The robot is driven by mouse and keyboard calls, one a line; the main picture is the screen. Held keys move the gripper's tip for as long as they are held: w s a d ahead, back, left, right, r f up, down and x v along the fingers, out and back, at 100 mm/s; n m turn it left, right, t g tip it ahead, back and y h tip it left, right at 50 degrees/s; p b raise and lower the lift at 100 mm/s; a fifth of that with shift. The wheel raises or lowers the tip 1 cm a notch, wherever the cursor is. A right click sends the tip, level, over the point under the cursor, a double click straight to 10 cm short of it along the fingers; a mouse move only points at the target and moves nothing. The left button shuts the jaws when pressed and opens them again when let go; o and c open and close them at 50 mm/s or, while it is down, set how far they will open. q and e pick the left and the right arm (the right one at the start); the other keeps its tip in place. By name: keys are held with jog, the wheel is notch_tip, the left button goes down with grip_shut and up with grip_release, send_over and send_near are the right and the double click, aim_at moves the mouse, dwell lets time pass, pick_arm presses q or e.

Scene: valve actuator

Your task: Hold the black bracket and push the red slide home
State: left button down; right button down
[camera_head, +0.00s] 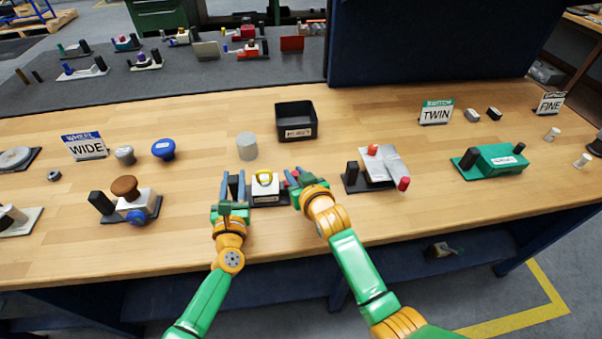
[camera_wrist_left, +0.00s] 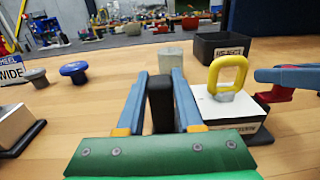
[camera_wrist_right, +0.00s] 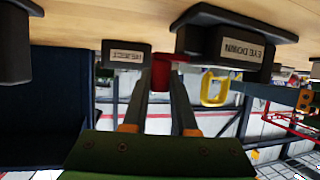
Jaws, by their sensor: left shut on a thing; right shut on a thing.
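The white block (camera_head: 266,190) sits near the table's front, with a yellow eye (camera_head: 264,177) on top. The black bracket (camera_wrist_left: 160,103) stands upright left of the block; my left gripper (camera_head: 234,184) is shut on it, a finger on each side. The red slide (camera_wrist_left: 275,94) sticks out of the block's right side. My right gripper (camera_head: 293,178) is shut on the slide; the red end (camera_wrist_right: 170,72) shows between its fingers in the inverted right wrist view. The slide's inner part is hidden, so its depth cannot be told.
A black reject box (camera_head: 297,120) and a grey cylinder (camera_head: 247,146) stand behind the block. A red-and-grey device (camera_head: 382,165) is to the right, and a brown-knobbed device (camera_head: 130,200) to the left. The table's front edge is close to my arms.

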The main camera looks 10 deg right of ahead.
jog(key=shift+a, duration=0.8)
jog(key=c, duration=0.7)
grip_release()
jog(key=shift+d, duration=0.1)
jog(key=shift+s+d+r, duration=0.1)
jog(key=shift+s+r, duration=0.05)
jog(key=shift+s, duration=0.3)
jog(key=v, duration=1.1)
jog(key=shift+r, duration=0.15)
